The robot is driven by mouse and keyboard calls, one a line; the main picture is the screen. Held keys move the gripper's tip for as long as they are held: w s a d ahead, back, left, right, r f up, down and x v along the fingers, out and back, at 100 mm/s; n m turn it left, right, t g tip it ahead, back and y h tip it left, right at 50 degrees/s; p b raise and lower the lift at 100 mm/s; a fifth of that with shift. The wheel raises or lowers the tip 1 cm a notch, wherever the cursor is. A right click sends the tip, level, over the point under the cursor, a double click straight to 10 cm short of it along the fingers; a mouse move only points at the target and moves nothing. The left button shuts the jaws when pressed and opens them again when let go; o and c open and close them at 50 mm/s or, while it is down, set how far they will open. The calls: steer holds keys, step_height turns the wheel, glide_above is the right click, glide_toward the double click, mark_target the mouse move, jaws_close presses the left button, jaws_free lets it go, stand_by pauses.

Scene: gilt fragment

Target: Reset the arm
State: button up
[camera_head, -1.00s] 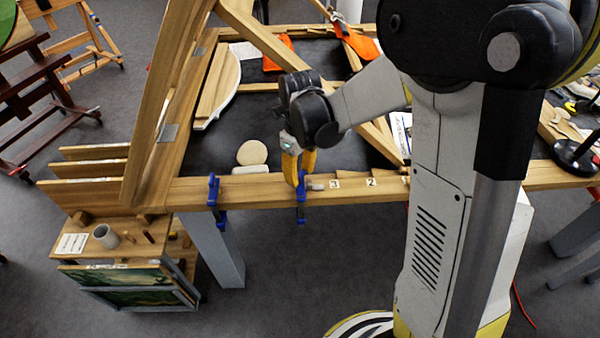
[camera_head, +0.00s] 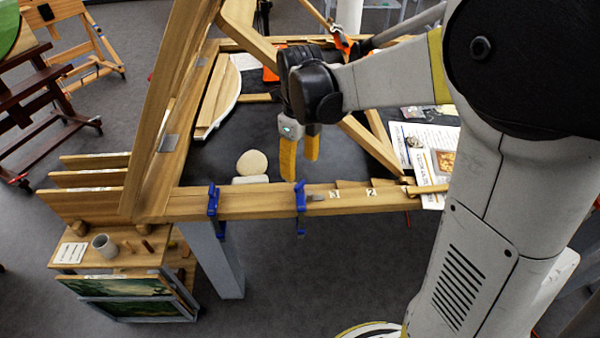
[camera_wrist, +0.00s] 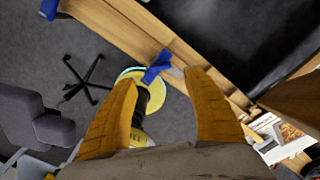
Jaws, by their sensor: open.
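My gripper (camera_head: 299,160) has two yellow-orange fingers and hangs from my arm above the front beam of the wooden table frame (camera_head: 255,203). In the head view its fingers point down, apart from each other, beside a blue clamp (camera_head: 300,208) on the beam. In the wrist view my gripper (camera_wrist: 165,100) shows its two fingers spread wide with nothing between them. The blue clamp (camera_wrist: 156,66) and the wooden beam (camera_wrist: 125,30) lie beyond the fingertips.
A second blue clamp (camera_head: 213,199) grips the beam to the left. A round pale disc (camera_head: 252,163) stands behind the beam. Printed sheets (camera_head: 430,150) lie at right. A tall slanted wooden post (camera_head: 175,100) rises at left. A small shelf (camera_head: 125,245) stands front left.

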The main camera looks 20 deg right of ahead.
steer(key=shift+r, duration=0.1)
stand_by(0.4)
steer(key=shift+s+r, duration=0.15)
steer(key=s+r+n+t, duration=0.3)
steer(key=s+n, duration=0.4)
steer(key=n, duration=0.7)
steer(key=s+r+n+t, duration=0.3)
steer(key=s+n, duration=0.4)
steer(key=n, duration=0.8)
steer(key=shift+s+t, duration=0.15)
steer(key=shift+t, duration=0.35)
